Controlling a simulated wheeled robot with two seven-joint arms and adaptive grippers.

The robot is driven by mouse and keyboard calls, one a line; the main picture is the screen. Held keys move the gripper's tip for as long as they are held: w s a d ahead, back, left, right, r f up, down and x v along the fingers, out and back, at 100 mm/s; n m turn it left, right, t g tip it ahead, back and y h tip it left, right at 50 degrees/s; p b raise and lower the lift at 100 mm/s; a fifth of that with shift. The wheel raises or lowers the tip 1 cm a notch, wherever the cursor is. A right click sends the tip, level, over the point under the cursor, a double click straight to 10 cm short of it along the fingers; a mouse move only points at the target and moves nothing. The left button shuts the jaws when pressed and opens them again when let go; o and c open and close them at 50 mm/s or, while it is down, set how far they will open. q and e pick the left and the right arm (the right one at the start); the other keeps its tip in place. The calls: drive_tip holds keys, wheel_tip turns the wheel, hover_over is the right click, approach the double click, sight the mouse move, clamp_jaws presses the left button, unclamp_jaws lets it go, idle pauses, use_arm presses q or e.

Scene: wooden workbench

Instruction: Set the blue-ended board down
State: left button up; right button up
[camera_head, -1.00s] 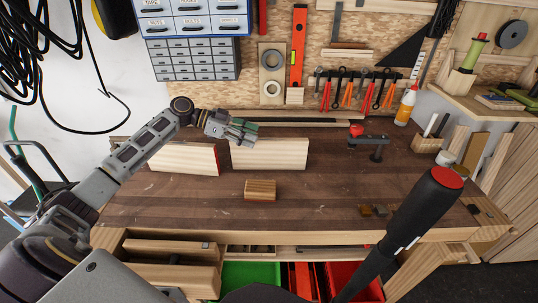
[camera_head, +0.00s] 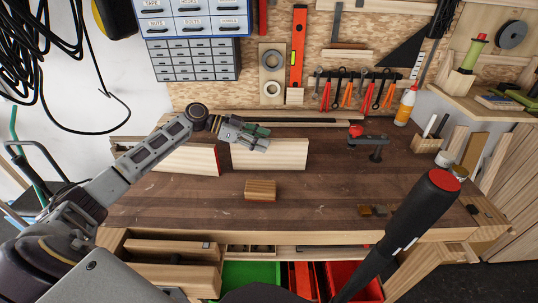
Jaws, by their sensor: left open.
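Two pale boards stand on edge on the workbench (camera_head: 330,195). The left board (camera_head: 190,160) has a red end at its right side. The other board (camera_head: 275,155) stands to its right; no blue end shows on it, and part of its upper left is hidden. My left gripper (camera_head: 257,138) is open at the top edge of this right board; I cannot tell whether it touches the board. My right gripper is out of view.
A small wood block (camera_head: 260,190) lies in front of the boards. A dark clamp-like tool with a red knob (camera_head: 357,131) stands to the right. The bench's middle right is mostly clear.

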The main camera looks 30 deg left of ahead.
use_arm(q)
drive_tip(key=shift+w+d+f, duration=0.1)
drive_tip(key=shift+w+d, duration=0.05)
drive_tip(key=shift+d, duration=0.15)
drive_tip(key=shift+c, duration=0.4)
clamp_jaws()
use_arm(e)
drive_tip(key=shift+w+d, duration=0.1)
